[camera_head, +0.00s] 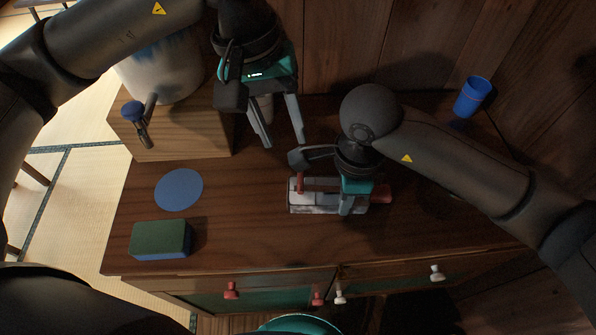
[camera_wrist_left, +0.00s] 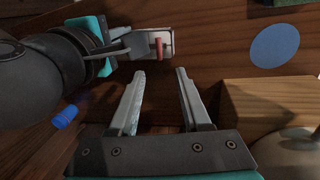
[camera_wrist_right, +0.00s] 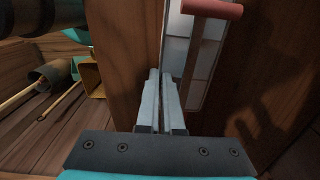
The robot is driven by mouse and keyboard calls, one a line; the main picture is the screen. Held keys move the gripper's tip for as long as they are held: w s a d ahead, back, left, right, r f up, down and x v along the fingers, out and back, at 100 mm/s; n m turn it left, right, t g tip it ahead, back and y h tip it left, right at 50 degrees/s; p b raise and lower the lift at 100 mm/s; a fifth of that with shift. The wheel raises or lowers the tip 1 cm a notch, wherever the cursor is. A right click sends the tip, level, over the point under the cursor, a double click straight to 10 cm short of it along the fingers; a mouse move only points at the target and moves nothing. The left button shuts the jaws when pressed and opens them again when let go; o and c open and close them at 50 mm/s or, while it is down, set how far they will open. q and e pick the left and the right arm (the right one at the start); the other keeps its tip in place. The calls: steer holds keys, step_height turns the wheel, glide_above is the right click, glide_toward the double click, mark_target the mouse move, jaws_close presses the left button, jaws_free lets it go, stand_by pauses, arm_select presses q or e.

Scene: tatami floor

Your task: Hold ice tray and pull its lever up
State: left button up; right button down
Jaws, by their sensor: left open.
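The ice tray (camera_head: 326,209) is a pale, low tray lying on the wooden dresser top, with a red-ended lever (camera_head: 300,185) along it. In the right wrist view the tray (camera_wrist_right: 201,65) shows its cells and the red lever end (camera_wrist_right: 212,9). My right gripper (camera_head: 345,212) is at the tray, its fingers (camera_wrist_right: 160,75) nearly together with the near side wall between them. The fingers hide part of the tray. My left gripper (camera_head: 284,145) is open and empty, above the dresser behind and left of the tray. The tray also shows in the left wrist view (camera_wrist_left: 168,37).
A wooden block (camera_head: 185,143) bearing a pale vessel stands at the back left. A blue disc (camera_head: 179,190) and a green-and-blue sponge (camera_head: 160,239) lie at the left. A blue cup (camera_head: 473,97) is at the back right. The top between disc and tray is clear.

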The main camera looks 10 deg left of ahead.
mark_target(300, 178)
arm_select(q)
steer(key=f, duration=0.4)
steer(key=d+f, duration=0.1)
steer(key=f, duration=0.2)
steer(key=d+f, duration=0.1)
steer(key=f, duration=0.3)
steer(key=shift+w+d+f, duration=0.15)
steer(key=shift+w+f, duration=0.1)
steer(key=shift+f, duration=0.05)
jaws_close()
steer(key=shift+r, duration=0.1)
stand_by(0.9)
